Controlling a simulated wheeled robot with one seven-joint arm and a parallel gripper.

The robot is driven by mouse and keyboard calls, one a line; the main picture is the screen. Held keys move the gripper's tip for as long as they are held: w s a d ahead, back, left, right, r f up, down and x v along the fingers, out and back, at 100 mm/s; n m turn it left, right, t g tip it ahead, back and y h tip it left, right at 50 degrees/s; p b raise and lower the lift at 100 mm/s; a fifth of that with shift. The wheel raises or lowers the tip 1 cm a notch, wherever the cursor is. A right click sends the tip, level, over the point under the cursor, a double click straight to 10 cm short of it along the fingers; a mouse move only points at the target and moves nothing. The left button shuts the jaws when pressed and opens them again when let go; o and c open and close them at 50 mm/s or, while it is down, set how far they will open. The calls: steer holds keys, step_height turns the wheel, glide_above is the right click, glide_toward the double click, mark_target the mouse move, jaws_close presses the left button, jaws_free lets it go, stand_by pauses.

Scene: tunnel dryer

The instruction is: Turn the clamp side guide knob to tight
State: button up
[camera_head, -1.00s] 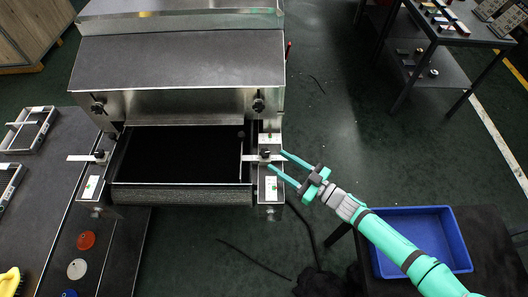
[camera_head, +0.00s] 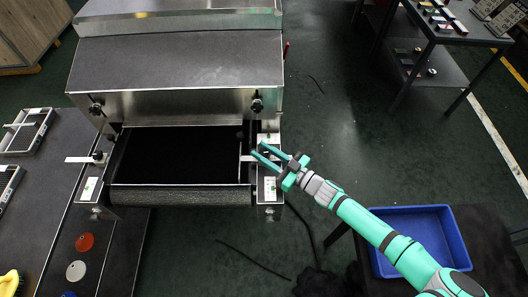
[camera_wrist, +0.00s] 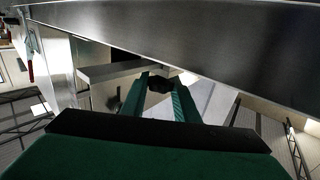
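The dark side guide knob (camera_wrist: 160,84) sits between my two fingertips in the wrist view, with a finger against each side. In the head view my gripper (camera_head: 257,149) reaches in from the right to the right-hand clamp of the dryer, and its fingers mostly hide the knob there. My gripper is shut on the knob. The knob's marking or turn angle cannot be read. The light guide bar (camera_head: 240,160) stands at the right edge of the black belt.
The black dryer belt (camera_head: 180,155) lies left of my gripper, under the metal hood (camera_head: 180,62). A second clamp knob (camera_head: 98,156) is on the left side. A blue bin (camera_head: 415,213) stands lower right. Open floor lies right of the dryer.

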steer(key=shift+t, duration=0.3)
steer(key=shift+c, duration=0.3)
steer(key=shift+m+t+h, duration=0.6)
steer(key=shift+m+h, duration=0.1)
steer(key=shift+m, duration=0.1)
steer(key=shift+f, duration=0.1)
steer(key=o, duration=1)
steer(key=shift+o, duration=0.2)
steer(key=shift+s, duration=0.15)
steer(key=v, duration=1)
steer(key=shift+s+d, duration=0.15)
steer(key=shift+s+d, duration=0.1)
